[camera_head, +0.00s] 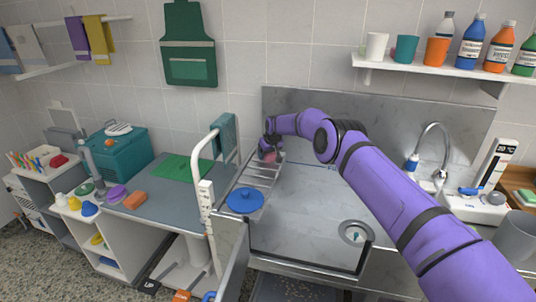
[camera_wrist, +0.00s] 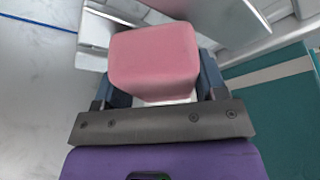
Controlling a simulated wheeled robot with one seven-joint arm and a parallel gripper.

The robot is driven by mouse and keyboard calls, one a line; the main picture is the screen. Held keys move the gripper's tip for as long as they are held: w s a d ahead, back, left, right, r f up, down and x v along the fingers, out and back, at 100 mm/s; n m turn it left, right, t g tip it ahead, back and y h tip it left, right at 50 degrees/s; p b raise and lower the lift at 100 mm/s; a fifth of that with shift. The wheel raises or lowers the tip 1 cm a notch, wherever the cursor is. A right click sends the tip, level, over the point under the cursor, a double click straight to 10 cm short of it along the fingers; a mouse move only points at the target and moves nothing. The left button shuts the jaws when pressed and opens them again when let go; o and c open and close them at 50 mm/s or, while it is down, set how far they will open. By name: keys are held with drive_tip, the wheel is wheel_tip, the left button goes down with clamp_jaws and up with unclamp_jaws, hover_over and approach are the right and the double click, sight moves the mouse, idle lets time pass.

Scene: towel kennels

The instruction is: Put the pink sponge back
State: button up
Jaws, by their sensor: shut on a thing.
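The pink sponge (camera_wrist: 155,58) is a rounded block between the two fingers of my gripper (camera_wrist: 157,92) in the wrist view. My gripper is shut on it. In the head view, my gripper (camera_head: 270,149) is at the far left end of the steel tub, by the slatted rack (camera_head: 262,172). The sponge (camera_head: 269,156) shows there as a small pink patch just below the gripper. I cannot tell whether the sponge touches the rack.
The steel tub floor (camera_head: 310,205) is mostly clear. A tap (camera_head: 437,155) stands at right.

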drive_tip(key=o, duration=0.9)
drive_tip(key=shift+f, duration=0.1)
drive_tip(key=shift+c, duration=0.2)
drive_tip(key=v, duration=1.2)
drive_tip(key=shift+d+r, duration=0.1)
drive_tip(key=shift+r, duration=0.15)
